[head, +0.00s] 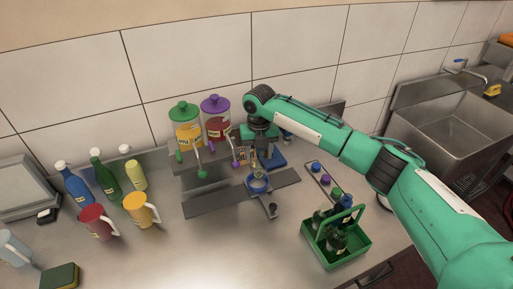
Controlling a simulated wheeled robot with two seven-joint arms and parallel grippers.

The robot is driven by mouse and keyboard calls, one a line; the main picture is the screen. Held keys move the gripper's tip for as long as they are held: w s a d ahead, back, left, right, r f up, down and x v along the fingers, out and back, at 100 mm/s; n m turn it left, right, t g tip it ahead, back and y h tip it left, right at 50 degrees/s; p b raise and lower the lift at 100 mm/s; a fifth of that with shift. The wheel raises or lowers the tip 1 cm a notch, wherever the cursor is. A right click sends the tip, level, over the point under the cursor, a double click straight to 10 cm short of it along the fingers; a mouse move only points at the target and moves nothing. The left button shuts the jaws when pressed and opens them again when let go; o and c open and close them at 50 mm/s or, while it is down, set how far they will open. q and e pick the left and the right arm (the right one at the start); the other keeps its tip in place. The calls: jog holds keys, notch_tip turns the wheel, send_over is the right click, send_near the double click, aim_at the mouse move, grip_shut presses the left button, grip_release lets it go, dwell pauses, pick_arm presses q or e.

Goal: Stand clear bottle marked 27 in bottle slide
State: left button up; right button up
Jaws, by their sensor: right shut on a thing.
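My right gripper (263,158) points down in front of the pump stand and is shut on what looks like the clear bottle. The fingers and the stand crowd this spot, and no number can be read. Just below the fingers a blue ring-like part (257,185) shows over the slide; I cannot tell whether it belongs to the bottle. The bottle slide looks like the dark grey rail (221,201) running across the counter below the pumps. Whether the bottle touches it cannot be told. My left gripper is not in view.
Pump jars with green (184,111) and purple (214,104) lids stand behind the slide. Bottles and jugs, including a yellow jug (137,207), stand at left. A green crate (347,257) with dark bottles and a strip of coloured caps (325,180) lie at right. A sink (455,125) is farther right.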

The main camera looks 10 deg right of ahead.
aim_at(258, 157)
jog(key=shift+w+a+n, duration=0.1)
jog(key=shift+w+n, duration=0.3)
jog(key=shift+n, duration=0.1)
notch_tip(258, 157, down, 3)
jog(key=b, duration=0.3)
jog(key=shift+r, duration=0.1)
jog(key=shift+p, duration=0.3)
jog(key=shift+f, duration=0.2)
